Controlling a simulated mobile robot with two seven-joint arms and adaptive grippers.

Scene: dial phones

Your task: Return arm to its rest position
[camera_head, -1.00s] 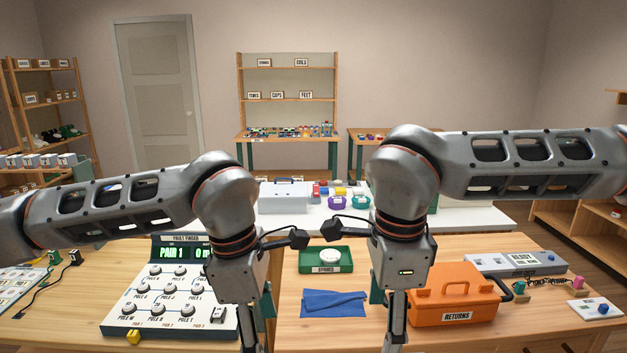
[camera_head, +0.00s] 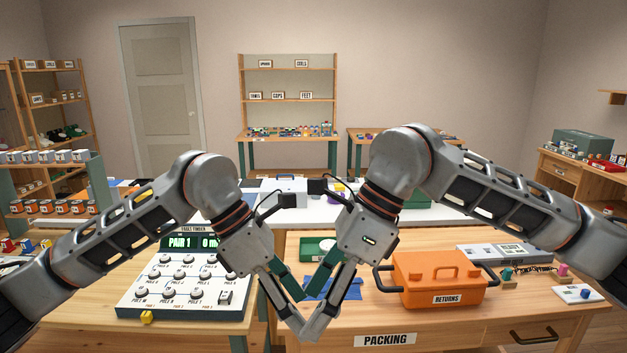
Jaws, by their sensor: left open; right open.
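Both my arms reach in from the sides and bend down at the wrists. My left gripper (camera_head: 297,308) points down and to the right, with green pads on its fingers, and is open and empty. My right gripper (camera_head: 320,310) points down and to the left and is also open and empty. Their fingertips come close together and overlap in the view, above the front of the table; I cannot tell whether they touch.
The fault finder panel (camera_head: 180,284) stands at left. The orange returns box (camera_head: 437,278) stands at right. A blue cloth (camera_head: 345,292) and a green spares tray (camera_head: 309,247) are partly hidden behind my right gripper. The packing table (camera_head: 470,322) has bare wood at its front.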

